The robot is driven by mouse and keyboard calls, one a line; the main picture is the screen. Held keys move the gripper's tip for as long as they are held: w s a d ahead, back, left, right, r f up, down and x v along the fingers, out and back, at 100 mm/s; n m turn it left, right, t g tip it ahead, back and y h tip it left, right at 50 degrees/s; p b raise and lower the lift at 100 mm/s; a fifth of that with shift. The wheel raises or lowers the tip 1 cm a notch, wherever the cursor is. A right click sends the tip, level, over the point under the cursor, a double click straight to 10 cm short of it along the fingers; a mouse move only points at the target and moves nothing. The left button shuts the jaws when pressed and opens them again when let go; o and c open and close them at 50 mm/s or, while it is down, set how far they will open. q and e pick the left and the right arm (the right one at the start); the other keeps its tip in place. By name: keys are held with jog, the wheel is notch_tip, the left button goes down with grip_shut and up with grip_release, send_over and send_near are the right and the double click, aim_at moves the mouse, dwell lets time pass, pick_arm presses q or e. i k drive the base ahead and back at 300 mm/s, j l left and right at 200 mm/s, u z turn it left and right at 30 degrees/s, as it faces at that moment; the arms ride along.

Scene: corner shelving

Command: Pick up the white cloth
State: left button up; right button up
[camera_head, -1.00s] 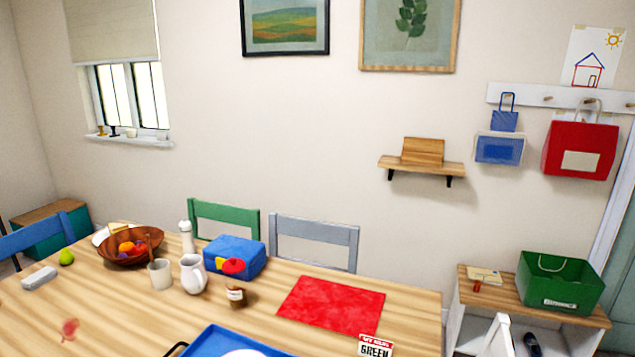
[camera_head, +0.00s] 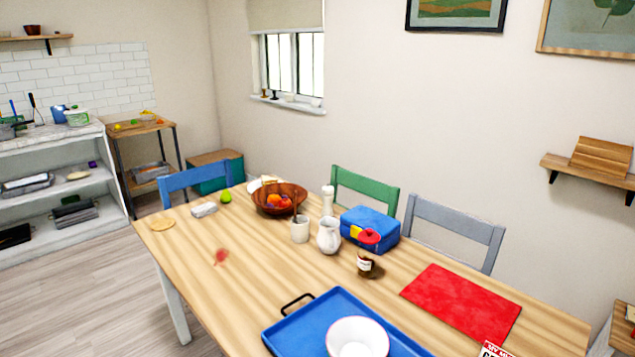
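Neither of my grippers shows in the head view.
A wooden fruit bowl (camera_head: 279,199), a white cup (camera_head: 300,229), a jug (camera_head: 329,236), a blue lunch box (camera_head: 371,229) and a blue tray (camera_head: 285,335) with a white bowl (camera_head: 357,338) stand on the table. Chairs line its far side. The floor (camera_head: 90,300) at left is clear.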

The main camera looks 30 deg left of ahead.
aim_at(208, 208)
jog(key=u, duration=1.55)
jog(key=z, duration=0.6)
jog(key=i+j+z, duration=0.35)
jog(key=j+z, duration=0.15)
jog(key=j, duration=0.15)
jog(key=i+j+z, duration=0.1)
jog(key=j+z, duration=0.2)
jog(key=i+j+z, duration=0.1)
jog(key=j+z, duration=0.15)
jog(key=j, duration=0.2)
jog(key=j+z, duration=0.25)
jog(key=j, duration=0.15)
jog(key=j+z, duration=0.25)
jog(key=j, duration=2.3)
jog(key=i, duration=0.05)
